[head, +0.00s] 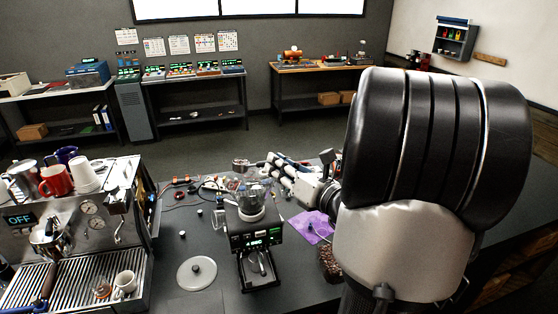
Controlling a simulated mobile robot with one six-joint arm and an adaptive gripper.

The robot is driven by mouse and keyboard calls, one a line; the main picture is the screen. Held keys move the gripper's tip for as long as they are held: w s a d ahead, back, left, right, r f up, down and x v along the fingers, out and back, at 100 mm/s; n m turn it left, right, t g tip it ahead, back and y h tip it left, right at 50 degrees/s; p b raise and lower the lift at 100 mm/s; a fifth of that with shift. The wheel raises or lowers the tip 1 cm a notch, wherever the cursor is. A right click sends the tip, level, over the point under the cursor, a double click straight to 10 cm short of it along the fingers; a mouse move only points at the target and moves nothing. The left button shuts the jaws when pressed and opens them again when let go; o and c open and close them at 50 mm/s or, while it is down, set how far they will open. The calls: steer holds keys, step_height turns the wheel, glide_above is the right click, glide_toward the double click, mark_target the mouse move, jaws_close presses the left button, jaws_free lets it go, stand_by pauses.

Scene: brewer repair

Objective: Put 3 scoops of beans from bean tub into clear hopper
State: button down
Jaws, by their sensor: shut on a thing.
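The clear hopper (250,201) sits on top of a black grinder (254,240) in the middle of the bench; dark contents show low in it, too small to tell clearly. My gripper (273,166) reaches in from the right, above and just right of the hopper. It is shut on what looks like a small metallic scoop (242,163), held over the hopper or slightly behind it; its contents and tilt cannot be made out. A tub of dark brown beans (329,263) stands right of the grinder, partly hidden by my arm.
An espresso machine (75,235) with cups on top fills the left. A round lid (197,272) lies flat left of the grinder. A purple cloth (312,225) lies right of it. Cables and small parts (190,186) clutter the bench behind.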

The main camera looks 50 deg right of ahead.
steer(key=d+f+m+y+p, duration=0.1)
steer(key=d+f+m+p, duration=0.2)
steer(key=m, duration=0.8)
steer(key=d+f+m+y+p, duration=0.1)
steer(key=d+f+m+p, duration=0.2)
steer(key=f+m+p, duration=0.4)
steer(key=m+p, duration=0.3)
steer(key=shift+d+f+m+y+p, duration=0.25)
steer(key=shift+f+m+y+p, duration=0.05)
steer(key=shift+f+m+y, duration=0.1)
stand_by(0.8)
steer(key=shift+s, duration=0.1)
steer(key=shift+s, duration=0.15)
stand_by(1.3)
steer(key=shift+r, duration=0.1)
